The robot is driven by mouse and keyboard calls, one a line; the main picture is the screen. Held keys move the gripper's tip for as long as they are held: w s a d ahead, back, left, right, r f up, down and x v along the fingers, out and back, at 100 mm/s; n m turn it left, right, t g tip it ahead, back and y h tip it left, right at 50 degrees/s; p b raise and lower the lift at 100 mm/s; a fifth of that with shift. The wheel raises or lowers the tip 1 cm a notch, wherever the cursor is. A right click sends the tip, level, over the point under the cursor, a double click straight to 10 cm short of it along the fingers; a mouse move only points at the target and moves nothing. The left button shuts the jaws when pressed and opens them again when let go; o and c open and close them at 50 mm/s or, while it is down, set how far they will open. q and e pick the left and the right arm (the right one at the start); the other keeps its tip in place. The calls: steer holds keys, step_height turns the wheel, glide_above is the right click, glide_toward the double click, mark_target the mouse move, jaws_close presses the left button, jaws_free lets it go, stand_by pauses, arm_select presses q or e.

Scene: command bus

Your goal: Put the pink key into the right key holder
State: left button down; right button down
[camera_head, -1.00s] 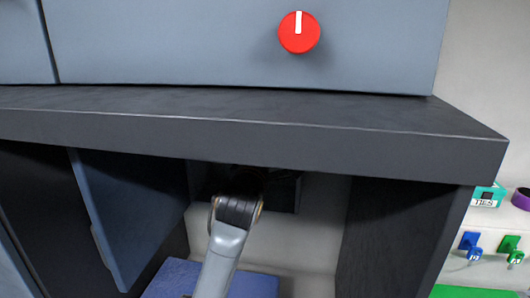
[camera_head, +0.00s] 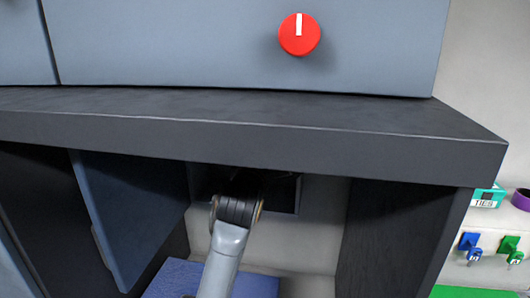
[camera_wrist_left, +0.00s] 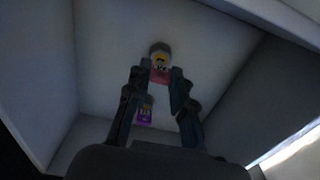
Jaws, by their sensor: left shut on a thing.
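In the left wrist view, my left gripper (camera_wrist_left: 160,78) is shut on a small pink piece, the pink key (camera_wrist_left: 159,74), between its fingertips. Just beyond it, a round grey and yellowish fitting (camera_wrist_left: 159,52) sits on the pale wall; I cannot tell whether the key touches it or is in it. A purple plate with a yellowish part (camera_wrist_left: 145,114) is lower on the wall, seen between the fingers. In the head view, my left arm reaches into the cabinet under the counter, and its gripper is hidden in shadow. My right gripper is not in view.
The counter (camera_head: 270,125) overhangs the cabinet opening. An open blue door (camera_head: 130,205) stands left of my arm, and a dark side panel (camera_head: 395,235) stands to the right. Blue (camera_head: 470,242) and green (camera_head: 512,248) key fittings are at the far right.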

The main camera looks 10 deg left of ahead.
arm_select(q)
steer(key=shift+w, duration=0.95)
stand_by(1.2)
steer(key=c, duration=1.1)
jaws_free()
steer(key=shift+s+p, duration=0.5)
steer(key=shift+s, duration=1)
